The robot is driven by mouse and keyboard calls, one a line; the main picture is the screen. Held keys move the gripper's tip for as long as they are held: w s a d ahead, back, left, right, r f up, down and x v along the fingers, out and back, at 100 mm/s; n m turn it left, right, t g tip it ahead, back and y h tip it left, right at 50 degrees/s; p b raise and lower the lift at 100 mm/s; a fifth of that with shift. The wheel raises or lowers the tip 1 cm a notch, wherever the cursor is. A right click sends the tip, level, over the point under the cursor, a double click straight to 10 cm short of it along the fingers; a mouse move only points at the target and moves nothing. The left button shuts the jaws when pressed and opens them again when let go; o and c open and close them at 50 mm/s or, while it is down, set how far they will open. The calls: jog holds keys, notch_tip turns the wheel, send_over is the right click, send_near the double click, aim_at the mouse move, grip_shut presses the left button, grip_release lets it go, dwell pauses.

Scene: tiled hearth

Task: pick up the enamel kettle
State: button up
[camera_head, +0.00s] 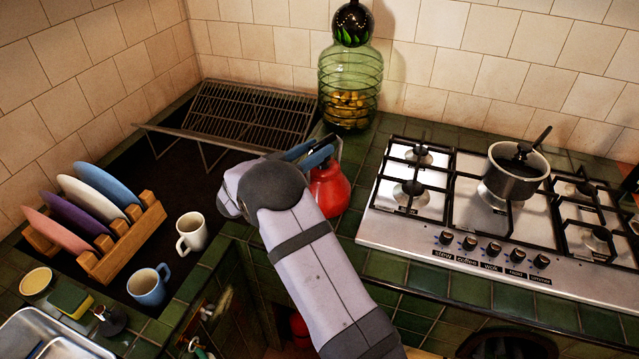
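The enamel kettle (330,192) is red and rounded, standing on the green tiled counter just left of the stove. Its left side is partly hidden behind my arm, and its top is covered by my gripper. My gripper (318,153), with blue and dark parts, is at the top of the kettle. I cannot tell whether its fingers are open or shut, or whether they touch the handle. The kettle looks upright.
The stove (412,228) with a small pot (516,180) is to the right. A large green glass jar (350,75) and a wire rack (250,110) stand behind. A plate rack (125,235), white mug (191,234) and blue mug (147,287) are left.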

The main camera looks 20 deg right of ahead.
aim_at(332, 136)
jog(key=shift+r+p+x, duration=0.2)
jog(key=shift+p+x, duration=0.95)
jog(key=shift+x, duration=1.2)
jog(key=shift+w+d+f, duration=0.1)
jog(key=shift+w+d, duration=0.3)
jog(key=shift+d, duration=0.2)
grip_shut()
jog(key=shift+w+r, duration=0.1)
jog(key=shift+r, duration=0.1)
